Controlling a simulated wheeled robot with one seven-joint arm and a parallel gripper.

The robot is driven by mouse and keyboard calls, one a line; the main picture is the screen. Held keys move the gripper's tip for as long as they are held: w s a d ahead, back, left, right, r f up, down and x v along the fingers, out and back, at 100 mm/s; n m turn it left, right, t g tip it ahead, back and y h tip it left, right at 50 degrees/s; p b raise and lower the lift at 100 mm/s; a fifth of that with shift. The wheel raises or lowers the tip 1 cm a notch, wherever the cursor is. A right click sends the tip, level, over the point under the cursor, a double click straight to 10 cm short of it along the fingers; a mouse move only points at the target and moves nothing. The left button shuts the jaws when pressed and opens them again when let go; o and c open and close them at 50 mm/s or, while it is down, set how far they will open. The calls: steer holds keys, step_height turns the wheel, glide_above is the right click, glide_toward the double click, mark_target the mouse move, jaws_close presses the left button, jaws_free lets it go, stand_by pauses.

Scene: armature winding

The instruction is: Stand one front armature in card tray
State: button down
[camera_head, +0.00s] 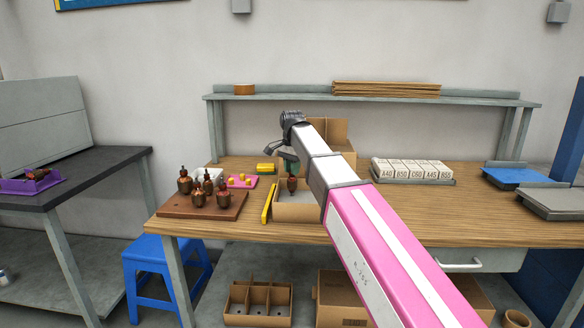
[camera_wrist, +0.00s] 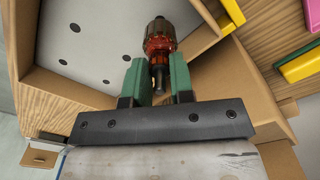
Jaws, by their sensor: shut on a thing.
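My gripper (camera_wrist: 158,82) has two green fingers shut on the shaft of one armature (camera_wrist: 160,38), which has a dark core and red-copper windings. In the head view this armature (camera_head: 292,184) hangs upright below my gripper, over the card tray (camera_head: 298,214) on the bench. The tray's pale floor with dark holes (camera_wrist: 95,42) shows in the wrist view, left of the armature. I cannot tell whether the armature's lower end touches the tray floor. Several other armatures (camera_head: 198,196) stand on a brown wooden board (camera_head: 180,210) left of the tray.
A yellow bar (camera_head: 267,203) lies along the tray's left side. A pink mat (camera_head: 250,181) with yellow pieces is behind it. A cardboard box (camera_head: 336,133) stands behind my arm, and labelled white boxes (camera_head: 412,170) stand to the right. The shelf (camera_head: 300,97) spans above the bench.

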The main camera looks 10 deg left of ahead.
steer(key=shift+f, duration=0.65)
steer(key=shift+c, duration=2.2)
jaws_free()
steer(key=shift+r, duration=0.1)
steer(key=shift+r, duration=4.9)
